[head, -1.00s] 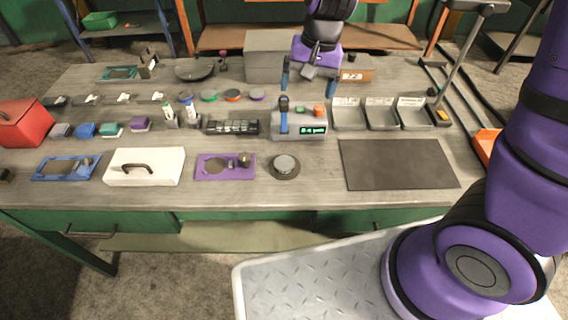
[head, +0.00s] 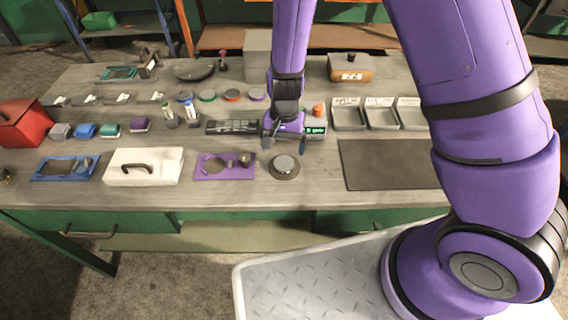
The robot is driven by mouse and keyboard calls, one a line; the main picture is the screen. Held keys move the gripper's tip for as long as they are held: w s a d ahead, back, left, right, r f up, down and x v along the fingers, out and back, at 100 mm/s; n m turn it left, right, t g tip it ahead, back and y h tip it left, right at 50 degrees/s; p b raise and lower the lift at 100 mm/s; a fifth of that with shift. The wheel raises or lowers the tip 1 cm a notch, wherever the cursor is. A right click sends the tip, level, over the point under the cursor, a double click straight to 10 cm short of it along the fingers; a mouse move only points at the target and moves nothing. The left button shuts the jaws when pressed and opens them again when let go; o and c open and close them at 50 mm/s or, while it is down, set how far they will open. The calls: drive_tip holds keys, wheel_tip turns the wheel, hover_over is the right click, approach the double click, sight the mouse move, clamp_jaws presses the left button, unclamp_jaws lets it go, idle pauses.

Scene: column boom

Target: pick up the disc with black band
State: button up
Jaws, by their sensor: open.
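A round grey disc (head: 284,162) with a dark rim sits on a wider dark round base near the front of the bench; it fits the disc with black band, though the band is too small to read clearly. Several smaller discs lie in a row farther back, among them a green-banded disc (head: 207,96), an orange-banded disc (head: 231,95) and a purple-banded disc (head: 256,95). My gripper (head: 284,146) points down, open and empty, just behind and above the grey disc, apart from it as far as I can see. It hides much of the grey device with the green display.
A purple plate (head: 224,173) and a white box with a handle (head: 143,167) lie left of the disc. A dark mat (head: 388,164) lies to the right, with grey bins (head: 381,114) behind it. Bare bench surrounds the grey disc at the front.

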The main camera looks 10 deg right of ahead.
sight(284, 162)
drive_tip(key=shift+s+f, duration=0.25)
drive_tip(key=shift+f, duration=1.15)
drive_tip(key=shift+s+f, duration=0.2)
drive_tip(key=shift+f, duration=1.2)
drive_tip(key=c, duration=1.3)
drive_tip(key=shift+r, duration=0.1)
